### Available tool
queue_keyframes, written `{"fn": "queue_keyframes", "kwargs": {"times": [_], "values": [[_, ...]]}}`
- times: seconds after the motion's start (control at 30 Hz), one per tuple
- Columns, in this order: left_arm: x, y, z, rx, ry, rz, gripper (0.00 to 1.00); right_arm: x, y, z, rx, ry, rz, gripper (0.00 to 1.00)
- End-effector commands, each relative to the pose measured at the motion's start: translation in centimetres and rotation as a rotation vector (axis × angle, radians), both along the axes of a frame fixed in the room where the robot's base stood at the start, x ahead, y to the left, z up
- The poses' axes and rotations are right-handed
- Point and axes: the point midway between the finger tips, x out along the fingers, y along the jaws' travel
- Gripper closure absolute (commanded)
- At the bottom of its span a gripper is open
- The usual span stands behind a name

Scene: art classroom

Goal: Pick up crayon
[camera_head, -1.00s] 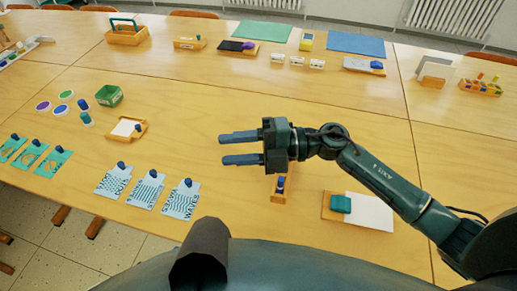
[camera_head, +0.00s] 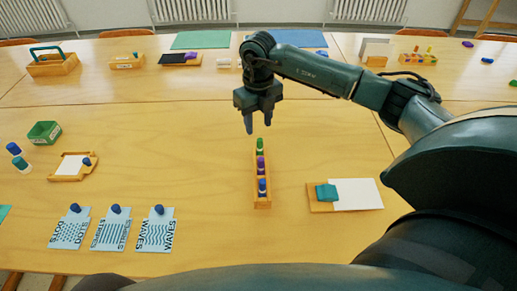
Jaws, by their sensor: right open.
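A narrow wooden holder (camera_head: 263,203) stands on the table in the middle of the head view. Crayon-like sticks stand in a row in it: a green one (camera_head: 260,145) at the far end, a purple one (camera_head: 260,163) in the middle and a blue one (camera_head: 262,186) at the near end. My right gripper (camera_head: 258,126) is open and empty, fingers pointing down, above the far end of the holder and apart from the green stick. My left gripper is out of view.
A teal block (camera_head: 326,192) lies on a board with white paper (camera_head: 357,194) to the right. Several patterned cards (camera_head: 113,230) with blue knobs lie at the near left. A green box (camera_head: 44,132) stands farther left. Table on both sides of the holder is clear.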

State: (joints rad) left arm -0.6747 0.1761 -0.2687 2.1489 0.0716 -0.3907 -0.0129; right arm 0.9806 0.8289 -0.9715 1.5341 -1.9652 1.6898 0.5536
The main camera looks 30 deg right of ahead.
Motion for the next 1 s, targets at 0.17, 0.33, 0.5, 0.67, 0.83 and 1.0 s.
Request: {"fn": "queue_keyframes", "kwargs": {"times": [0.17,0.33,0.5,0.67,0.83,1.0], "values": [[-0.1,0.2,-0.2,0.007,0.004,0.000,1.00,0.0,0.0,-1.7,0.001,-0.001,0.000,0.59],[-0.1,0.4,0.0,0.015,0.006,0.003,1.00,-0.4,-0.1,-3.2,0.001,0.003,0.000,0.59],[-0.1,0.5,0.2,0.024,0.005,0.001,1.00,-0.7,-0.2,-5.9,0.002,0.003,0.001,0.59],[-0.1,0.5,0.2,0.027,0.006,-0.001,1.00,-0.6,-0.2,-7.0,0.002,-0.001,0.001,0.59],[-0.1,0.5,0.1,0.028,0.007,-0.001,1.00,-0.6,-0.2,-7.1,0.002,-0.002,0.001,0.59],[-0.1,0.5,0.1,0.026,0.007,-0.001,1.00,-0.6,-0.2,-7.0,0.002,-0.002,0.001,0.70]]}}
